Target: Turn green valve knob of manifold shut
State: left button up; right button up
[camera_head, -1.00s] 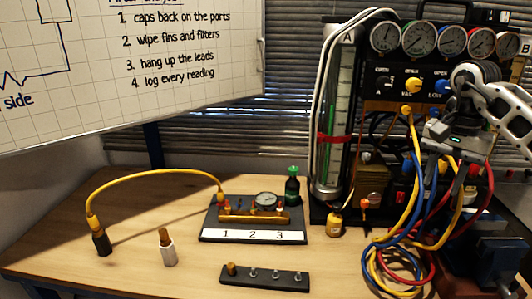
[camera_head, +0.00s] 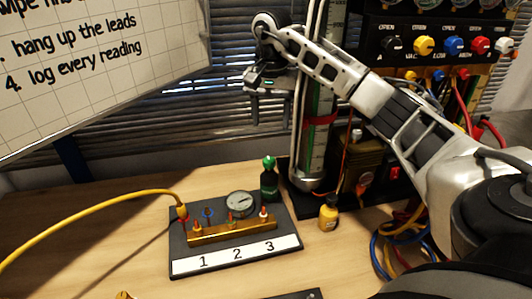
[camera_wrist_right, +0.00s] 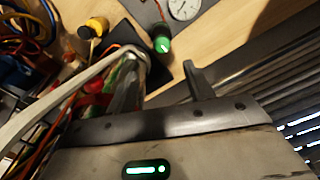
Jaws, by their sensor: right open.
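The brass manifold (camera_head: 232,231) sits on a dark board (camera_head: 184,252) labelled 1, 2, 3. It has a round gauge (camera_head: 240,204), and small red- and white-topped fittings on its bar. I cannot make out a green knob on this bar. A dark bottle (camera_head: 269,186) with a green cap stands just behind the board; the green cap (camera_wrist_right: 162,44) also shows in the right wrist view. My right gripper (camera_head: 273,112) is open and empty, high above and behind the board, with its fingers pointing down. In the right wrist view its fingertips (camera_wrist_right: 161,68) are apart. My left gripper is not in view.
A tall glass cylinder (camera_head: 316,145) stands right of my right gripper. The rig's panel with coloured knobs (camera_head: 424,46) is at the upper right. A small yellow bottle (camera_head: 328,214) and tangled hoses (camera_head: 385,250) lie right of the board. A yellow hose (camera_head: 90,220) runs left.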

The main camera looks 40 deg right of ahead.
aim_at(269, 160)
jog(key=f, duration=1.2)
jog(key=shift+w, duration=0.2)
jog(key=c, duration=1)
